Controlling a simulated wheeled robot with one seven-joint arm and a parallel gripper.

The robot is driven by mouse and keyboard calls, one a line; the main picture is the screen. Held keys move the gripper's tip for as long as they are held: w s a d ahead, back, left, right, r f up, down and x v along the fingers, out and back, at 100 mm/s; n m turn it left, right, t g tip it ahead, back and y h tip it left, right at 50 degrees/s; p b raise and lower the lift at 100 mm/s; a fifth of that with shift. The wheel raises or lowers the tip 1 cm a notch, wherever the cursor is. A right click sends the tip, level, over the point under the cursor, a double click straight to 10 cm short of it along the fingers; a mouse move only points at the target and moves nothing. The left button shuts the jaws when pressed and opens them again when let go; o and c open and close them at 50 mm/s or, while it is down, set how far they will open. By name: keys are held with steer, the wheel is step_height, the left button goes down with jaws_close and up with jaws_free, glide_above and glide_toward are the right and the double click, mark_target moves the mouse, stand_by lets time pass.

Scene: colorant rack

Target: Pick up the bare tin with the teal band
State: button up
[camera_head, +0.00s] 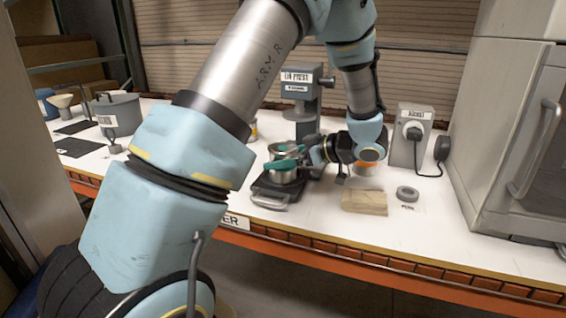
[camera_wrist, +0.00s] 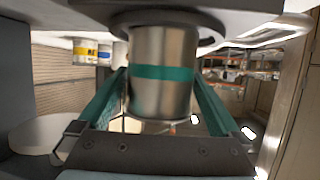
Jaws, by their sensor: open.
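The bare metal tin with the teal band (camera_wrist: 162,95) stands between the two teal fingers of my gripper (camera_wrist: 160,84) in the wrist view, which appears upside down. The fingers are open, one on each side of the tin. I cannot tell whether either touches it. In the head view the tin (camera_head: 283,176) stands on a black plate (camera_head: 268,187) in front of the lid press (camera_head: 300,95). My gripper (camera_head: 290,156) reaches it from the right, and its near finger crosses in front and hides part of the tin.
A wooden block (camera_head: 364,202) and a grey ring (camera_head: 407,193) lie right of the tin. A grey pot (camera_head: 118,113) is at the left. The front bench strip is mostly clear.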

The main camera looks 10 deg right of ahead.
steer(key=c, duration=1.5)
steer(key=shift+r, duration=0.2)
